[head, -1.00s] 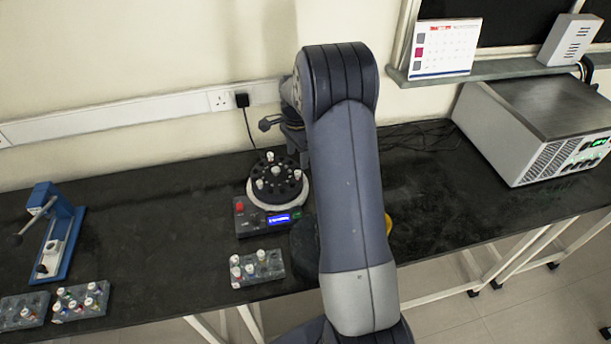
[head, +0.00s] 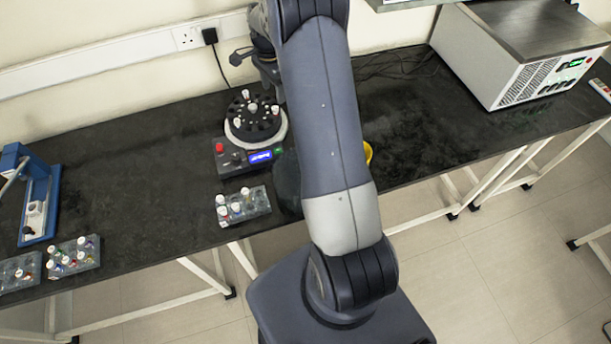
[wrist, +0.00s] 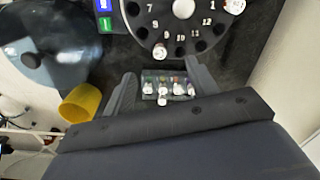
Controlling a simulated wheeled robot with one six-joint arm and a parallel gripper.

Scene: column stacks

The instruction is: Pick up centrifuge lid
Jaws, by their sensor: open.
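The lid looks like a dark, see-through dome. In the head view the lid (head: 287,187) lies on the bench just right of the centrifuge, partly hidden by my arm. In the wrist view the lid (wrist: 50,62) is at the upper left with a dark knob on top. The centrifuge (head: 232,160) stands uncovered, its black numbered rotor (head: 254,118) holding several white-capped tubes; the rotor also shows at the top of the wrist view (wrist: 183,32). My gripper (wrist: 160,70) is open and empty, to the right of the lid in the wrist view.
A tube rack (head: 255,203) stands in front of the centrifuge. A yellow object (head: 368,153) is partly hidden behind my arm. More racks (head: 75,258) and a blue device (head: 42,205) are at left, a grey box instrument (head: 520,55) at right. Bench right of my arm is mostly clear.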

